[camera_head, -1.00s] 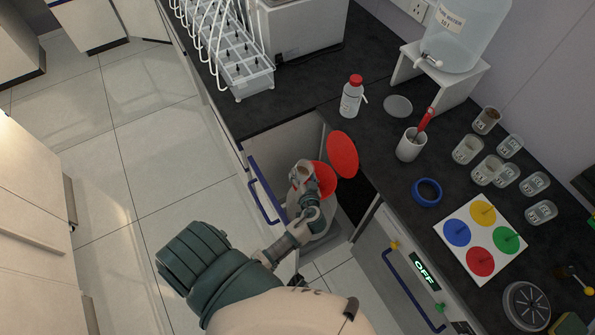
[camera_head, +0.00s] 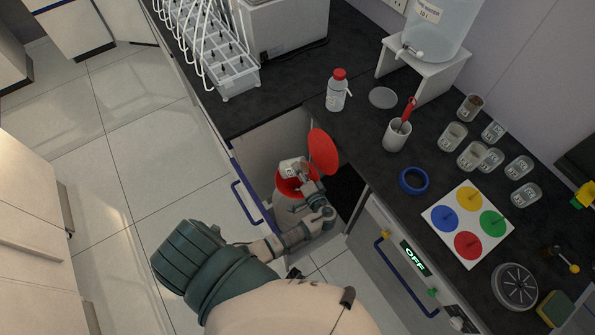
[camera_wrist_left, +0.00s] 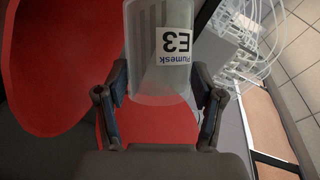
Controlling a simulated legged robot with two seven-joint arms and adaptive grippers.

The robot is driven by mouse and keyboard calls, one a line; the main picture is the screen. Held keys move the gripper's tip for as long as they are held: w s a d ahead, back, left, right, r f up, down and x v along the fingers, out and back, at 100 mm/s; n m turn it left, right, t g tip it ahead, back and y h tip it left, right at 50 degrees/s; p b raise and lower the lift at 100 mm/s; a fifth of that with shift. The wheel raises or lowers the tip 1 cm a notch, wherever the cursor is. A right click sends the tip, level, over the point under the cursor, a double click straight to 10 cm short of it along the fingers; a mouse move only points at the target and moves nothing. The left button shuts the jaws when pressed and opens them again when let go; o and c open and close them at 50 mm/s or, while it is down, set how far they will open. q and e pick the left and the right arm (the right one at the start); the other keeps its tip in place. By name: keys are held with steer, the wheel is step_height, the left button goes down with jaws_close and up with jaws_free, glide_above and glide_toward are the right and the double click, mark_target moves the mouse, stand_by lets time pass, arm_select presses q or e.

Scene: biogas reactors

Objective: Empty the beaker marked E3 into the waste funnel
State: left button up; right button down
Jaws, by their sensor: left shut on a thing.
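The beaker marked E3 (camera_wrist_left: 160,45) is clear, with a white label that appears upside down in the left wrist view. My left gripper (camera_wrist_left: 158,95) is shut on it, one finger on each side. In the head view the left gripper (camera_head: 300,181) holds the beaker (camera_head: 291,168) at the mouth of the red waste funnel (camera_head: 285,187), and the beaker looks tipped. The funnel sits on a pale container in the open drawer, with its round red lid (camera_head: 323,152) raised. Any contents are hard to make out. My right gripper is not in view.
Several other beakers (camera_head: 471,156) stand on the dark worktop at right. A red-capped bottle (camera_head: 337,95), a white cup (camera_head: 397,135), a blue ring (camera_head: 413,181) and a board with coloured discs (camera_head: 468,222) are nearer. A tube rack (camera_head: 233,76) stands at the back.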

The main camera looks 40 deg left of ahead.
arm_select(q)
steer(key=shift+w+d+r+m+y, duration=0.2)
steer(key=shift+m+y, duration=0.1)
steer(key=shift+m, duration=0.1)
steer(key=shift+d+m, duration=0.15)
steer(key=shift+m, duration=0.25)
steer(key=shift+w+m+y, duration=0.2)
steer(key=shift+m+y, duration=0.1)
steer(key=shift+m, duration=0.1)
steer(key=m, duration=0.1)
steer(key=m+y, duration=0.1)
steer(key=shift+w+d+r+m+t+b, duration=0.2)
steer(key=shift+w+m+t+b, duration=0.1)
steer(key=shift+w+t+b, duration=0.1)
steer(key=shift+w+d+m, duration=0.2)
steer(key=shift+d+m, duration=0.05)
steer(key=shift+m, duration=0.45)
jaws_close()
steer(key=shift+w+d+r+m+t+y, duration=0.25)
steer(key=shift+d+m+t+y, duration=0.2)
steer(key=shift+m, duration=0.45)
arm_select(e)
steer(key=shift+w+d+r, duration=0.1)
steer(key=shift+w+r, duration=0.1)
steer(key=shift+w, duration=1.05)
